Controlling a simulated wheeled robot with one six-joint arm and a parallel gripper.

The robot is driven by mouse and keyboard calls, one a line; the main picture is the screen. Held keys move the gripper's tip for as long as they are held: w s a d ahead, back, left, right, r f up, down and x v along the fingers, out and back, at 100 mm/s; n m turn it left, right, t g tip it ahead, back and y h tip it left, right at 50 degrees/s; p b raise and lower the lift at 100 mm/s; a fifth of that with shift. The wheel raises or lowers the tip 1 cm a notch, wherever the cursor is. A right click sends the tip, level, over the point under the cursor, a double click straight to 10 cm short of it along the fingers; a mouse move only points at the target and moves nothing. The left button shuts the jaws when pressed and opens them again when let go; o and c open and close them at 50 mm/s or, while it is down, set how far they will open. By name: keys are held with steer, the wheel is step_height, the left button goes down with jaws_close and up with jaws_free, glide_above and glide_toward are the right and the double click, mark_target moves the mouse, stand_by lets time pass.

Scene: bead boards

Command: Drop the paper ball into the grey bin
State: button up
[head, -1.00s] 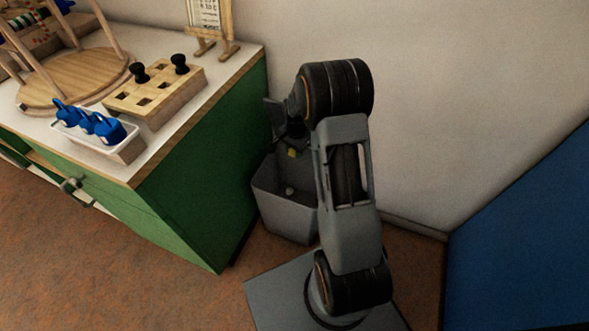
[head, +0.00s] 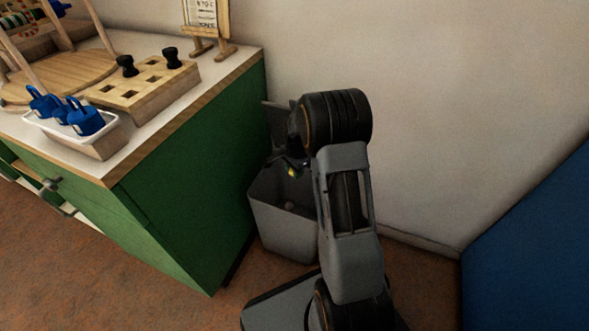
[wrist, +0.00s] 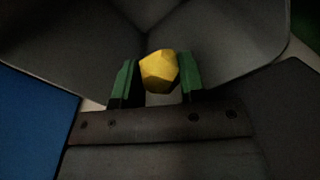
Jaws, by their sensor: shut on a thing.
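The paper ball (wrist: 159,71) is yellow and faceted. In the wrist view it sits between the two green-sided fingers of my gripper (wrist: 157,78), which is shut on it. In the head view my gripper (head: 287,166) is dark, partly hidden by my arm, and only a small yellow patch of the ball (head: 291,172) shows. The grey bin (head: 278,228) stands on the floor beside the green cabinet, its right side hidden by my arm. My gripper and ball appear over the bin's opening. Grey bin walls (wrist: 225,35) surround them in the wrist view.
The green cabinet (head: 190,210) stands close left of the bin. On its top are a wooden peg block (head: 150,85), a white tray (head: 95,141) with blue pieces and a small easel (head: 208,25). A wall is behind; a blue panel (head: 530,230) is at right.

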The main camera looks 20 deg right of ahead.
steer(key=shift+f+b, duration=0.75)
steer(key=shift+f, duration=0.45)
steer(key=o, duration=1)
steer(key=shift+c, duration=0.2)
steer(key=shift+r, duration=0.1)
step_height(320, 180, up, 14)
steer(key=p, duration=0.6)
steer(key=shift+s, duration=0.4)
steer(key=shift+d+f, duration=0.1)
steer(key=shift+f, duration=0.1)
